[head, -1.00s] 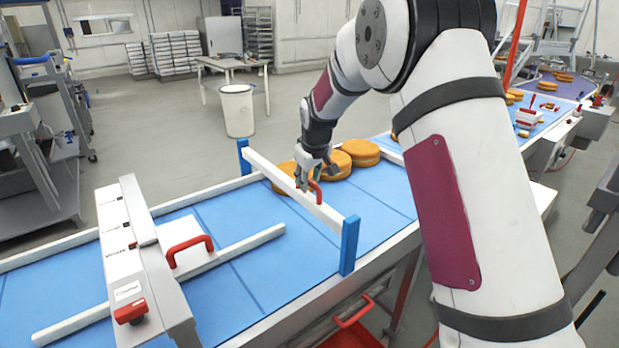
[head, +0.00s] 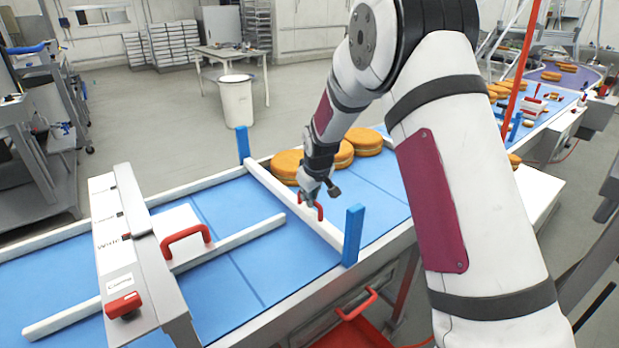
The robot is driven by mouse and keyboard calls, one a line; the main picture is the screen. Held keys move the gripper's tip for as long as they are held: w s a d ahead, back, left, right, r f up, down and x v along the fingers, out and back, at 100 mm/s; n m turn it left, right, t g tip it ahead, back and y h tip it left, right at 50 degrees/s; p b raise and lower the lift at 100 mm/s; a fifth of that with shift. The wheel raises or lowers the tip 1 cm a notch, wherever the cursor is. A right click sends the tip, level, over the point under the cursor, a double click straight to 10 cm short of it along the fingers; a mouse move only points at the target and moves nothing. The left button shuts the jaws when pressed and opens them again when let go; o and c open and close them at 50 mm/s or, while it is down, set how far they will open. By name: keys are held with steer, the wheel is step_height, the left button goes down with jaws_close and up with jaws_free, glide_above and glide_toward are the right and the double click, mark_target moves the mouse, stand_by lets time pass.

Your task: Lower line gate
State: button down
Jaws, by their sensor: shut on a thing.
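The line gate is a white bar (head: 275,188) between two blue posts, one at the far edge (head: 243,145) and one at the near edge (head: 353,235) of the blue conveyor belt (head: 225,222). The bar lies low, at about belt level, crossing the belt. My gripper (head: 311,203) is shut on the bar's red handle (head: 319,211), near the bar's middle. The fingers hide part of the handle. Whether the bar touches the belt I cannot tell.
Several orange filled rounds (head: 367,138) sit on the belt just behind the gate. A white machine housing (head: 135,255) with red handles spans the belt at left, beside a white guide rail (head: 228,241).

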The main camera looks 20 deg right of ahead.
steer(key=shift+s+f, duration=0.1)
steer(key=shift+f, duration=0.8)
steer(key=c, duration=1.6)
jaws_free()
steer(key=v, duration=1.2)
steer(key=shift+r, duration=0.1)
